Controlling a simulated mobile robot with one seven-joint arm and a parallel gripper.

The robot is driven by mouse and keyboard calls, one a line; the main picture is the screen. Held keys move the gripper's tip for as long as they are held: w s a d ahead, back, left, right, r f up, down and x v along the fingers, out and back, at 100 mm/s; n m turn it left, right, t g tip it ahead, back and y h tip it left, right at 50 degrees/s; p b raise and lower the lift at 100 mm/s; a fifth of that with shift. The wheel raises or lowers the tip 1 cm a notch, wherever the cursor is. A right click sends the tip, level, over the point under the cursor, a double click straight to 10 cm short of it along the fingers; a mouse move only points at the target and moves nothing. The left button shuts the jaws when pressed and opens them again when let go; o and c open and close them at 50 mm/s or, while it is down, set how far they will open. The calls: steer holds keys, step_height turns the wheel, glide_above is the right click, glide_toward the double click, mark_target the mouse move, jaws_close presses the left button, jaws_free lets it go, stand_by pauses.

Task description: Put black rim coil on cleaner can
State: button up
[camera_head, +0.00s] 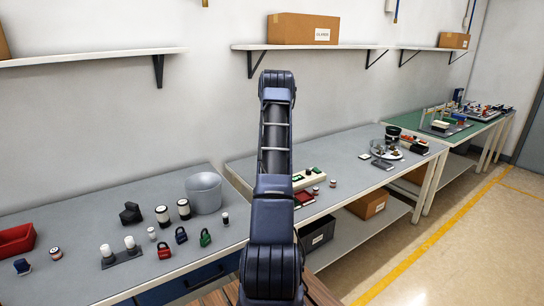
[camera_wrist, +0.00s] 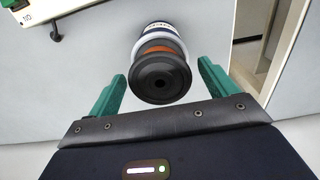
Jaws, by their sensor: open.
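In the wrist view, the black rim coil (camera_wrist: 162,80) shows its round black end towards me, with an orange-brown winding behind it. A white and blue cylinder with lettering, which looks like the cleaner can (camera_wrist: 158,29), is directly behind the coil and in line with it. The coil hides much of the can, and I cannot tell whether they touch. My gripper (camera_wrist: 163,88) is open, its teal fingers on either side of the coil, with a visible gap at each side. My gripper does not show in the head view.
The grey middle bench (camera_head: 350,160) has a white and green block (camera_head: 308,178) and a small spool-like part (camera_head: 332,183). A round tray (camera_head: 385,151) stands further right. The left bench holds a grey bucket (camera_head: 204,192), padlocks and a red bin (camera_head: 16,240). Shelves run along the wall above.

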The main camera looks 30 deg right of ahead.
step_height(320, 180, up, 10)
steer(key=r, duration=0.1)
steer(key=s+a+r+t, duration=0.1)
steer(key=s+a+r, duration=0.2)
steer(key=a+r, duration=0.45)
steer(key=s+a+r, duration=0.2)
steer(key=a+r, duration=0.4)
steer(key=a, duration=0.3)
steer(key=s+a+r+t, duration=0.1)
steer(key=s+a+r, duration=0.3)
steer(key=s+a, duration=0.25)
steer(key=s+a+r, duration=0.3)
steer(key=s+a, duration=0.2)
steer(key=a, duration=0.3)
steer(key=s+a+r+t, duration=0.1)
steer(key=s+a, duration=0.9)
steer(key=s, duration=0.4)
steer(key=s+a+f, duration=0.3)
steer(key=s, duration=0.5)
steer(key=s+a+f+t, duration=0.1)
steer(key=s+a+f, duration=0.2)
steer(key=s, duration=0.6)
steer(key=shift+a+t, duration=0.3)
steer(key=shift+a, duration=0.25)
